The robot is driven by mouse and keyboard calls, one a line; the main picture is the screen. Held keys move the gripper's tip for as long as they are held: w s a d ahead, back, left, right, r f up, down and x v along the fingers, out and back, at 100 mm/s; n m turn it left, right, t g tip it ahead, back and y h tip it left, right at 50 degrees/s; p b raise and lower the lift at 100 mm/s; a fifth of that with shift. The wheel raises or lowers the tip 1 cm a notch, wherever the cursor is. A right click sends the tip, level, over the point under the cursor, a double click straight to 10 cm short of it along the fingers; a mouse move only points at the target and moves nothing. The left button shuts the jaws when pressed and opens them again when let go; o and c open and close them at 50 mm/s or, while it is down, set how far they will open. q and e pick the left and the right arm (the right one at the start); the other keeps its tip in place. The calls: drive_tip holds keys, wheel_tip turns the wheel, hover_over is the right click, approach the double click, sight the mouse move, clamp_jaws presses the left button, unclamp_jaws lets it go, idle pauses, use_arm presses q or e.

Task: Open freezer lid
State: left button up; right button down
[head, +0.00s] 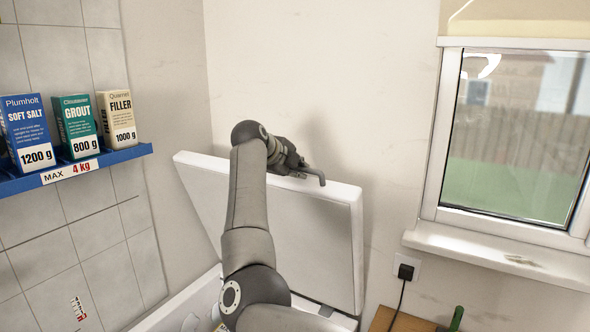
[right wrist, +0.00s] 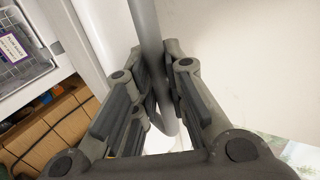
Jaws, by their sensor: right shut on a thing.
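The white freezer lid (head: 325,240) stands steeply raised near the back wall in the head view. Its grey bar handle (head: 317,175) is at the top edge. My right gripper (head: 297,168) is at that edge, shut on the handle. In the right wrist view the handle (right wrist: 146,28) runs between the fingers of my right gripper (right wrist: 160,95). The freezer's white rim (head: 178,304) shows low in the head view, and my right arm hides much of the opening. My left gripper is not in view.
A blue shelf (head: 100,161) on the left wall holds soft salt (head: 28,132), grout (head: 76,127) and filler (head: 117,118) boxes. A window (head: 515,135) with a sill is at right. Below it are a socket with a plug (head: 406,271) and a wooden surface.

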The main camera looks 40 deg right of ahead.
drive_tip(key=shift+f, duration=0.15)
drive_tip(key=c, duration=1.5)
unclamp_jaws()
drive_tip(key=shift+d, duration=0.1)
drive_tip(key=shift+o, duration=0.2)
drive_tip(key=v, duration=1.2)
